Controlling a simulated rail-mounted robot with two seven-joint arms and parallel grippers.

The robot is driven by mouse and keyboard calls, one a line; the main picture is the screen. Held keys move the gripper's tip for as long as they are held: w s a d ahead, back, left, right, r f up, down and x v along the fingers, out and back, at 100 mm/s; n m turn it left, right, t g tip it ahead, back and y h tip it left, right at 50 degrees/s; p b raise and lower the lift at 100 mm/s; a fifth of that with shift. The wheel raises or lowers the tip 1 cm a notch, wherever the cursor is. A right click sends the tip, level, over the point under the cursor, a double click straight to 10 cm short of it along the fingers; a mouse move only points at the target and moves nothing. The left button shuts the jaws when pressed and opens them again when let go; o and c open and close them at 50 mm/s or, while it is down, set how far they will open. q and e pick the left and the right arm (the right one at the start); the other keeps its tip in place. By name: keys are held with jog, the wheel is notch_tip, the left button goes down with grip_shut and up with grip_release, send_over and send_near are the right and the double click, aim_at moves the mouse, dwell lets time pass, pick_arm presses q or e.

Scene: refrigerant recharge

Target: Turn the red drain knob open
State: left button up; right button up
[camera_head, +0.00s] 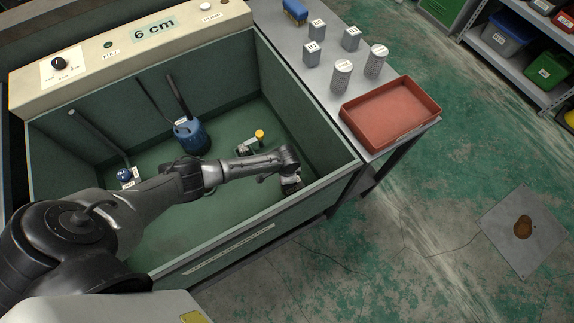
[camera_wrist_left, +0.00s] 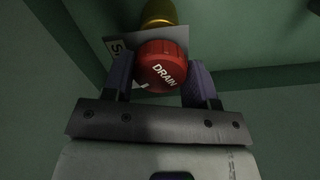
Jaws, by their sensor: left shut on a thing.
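The red drain knob (camera_wrist_left: 161,66), lettered DRAIN, shows in the left wrist view on a brass fitting (camera_wrist_left: 158,13). My left gripper (camera_wrist_left: 160,78) has one finger on each side of the knob and is shut on it. In the head view my left arm reaches across the green tank, and the left gripper (camera_head: 291,184) is low inside it near the right front corner. The knob is hidden there by the gripper and wrist. My right gripper is not in view.
The green tank (camera_head: 310,130) has walls around my arm. Inside stand a blue pump (camera_head: 192,138), a blue-knobbed pipe (camera_head: 124,174) and a yellow-capped fitting (camera_head: 260,135). The back panel displays "6 cm" (camera_head: 153,29). A red tray (camera_head: 390,112) and several small blocks and cylinders stand right of the tank.

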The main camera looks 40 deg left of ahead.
pick_arm(q)
jog(key=n+p, duration=0.2)
jog(key=shift+d+r+n, duration=0.1)
jog(key=shift+r+n, duration=0.15)
jog(key=shift+n, duration=0.15)
jog(key=n+p, duration=0.2)
jog(key=n, duration=0.1)
jog(key=shift+n+p, duration=0.3)
jog(key=shift+p, duration=0.1)
jog(key=n+p, duration=0.1)
jog(key=n, duration=0.2)
jog(key=shift+f, duration=0.15)
jog(key=shift+n+p, duration=0.7)
jog(key=shift+n, duration=0.9)
jog(key=shift+f, duration=0.1)
jog(key=o, duration=0.9)
